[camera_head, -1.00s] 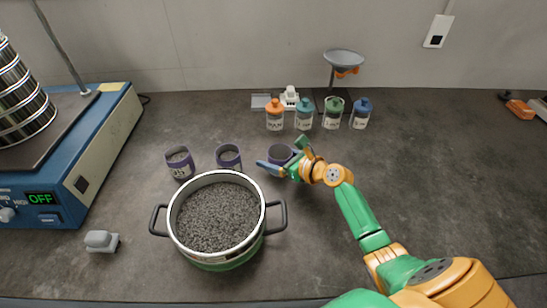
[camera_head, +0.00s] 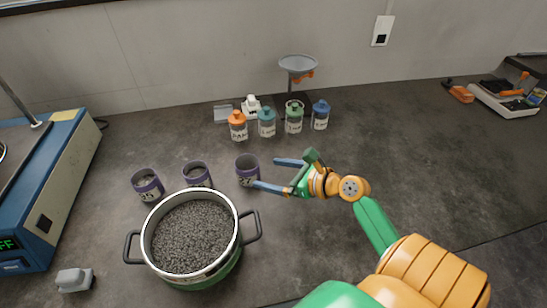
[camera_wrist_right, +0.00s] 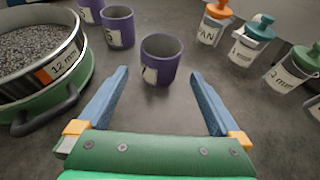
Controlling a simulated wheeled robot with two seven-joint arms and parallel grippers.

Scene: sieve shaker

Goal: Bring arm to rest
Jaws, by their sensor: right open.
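My right gripper (camera_head: 272,174) is open and empty. Its two blue fingers point left in the head view, just right of a purple cup (camera_head: 247,170). In the right wrist view, the open fingers (camera_wrist_right: 158,98) are spread wide, and the purple cup (camera_wrist_right: 161,60) stands upright beyond their tips, with a gap of bare table between. The right arm reaches in from the lower right of the head view. My left gripper is not in view.
A pot of grey gravel (camera_head: 192,235) stands left of the gripper. Two more purple cups (camera_head: 147,185) (camera_head: 198,174) stand behind it. Several lidded bottles (camera_head: 267,123) and a funnel stand (camera_head: 298,68) are at the back. The blue shaker (camera_head: 45,190) is at left.

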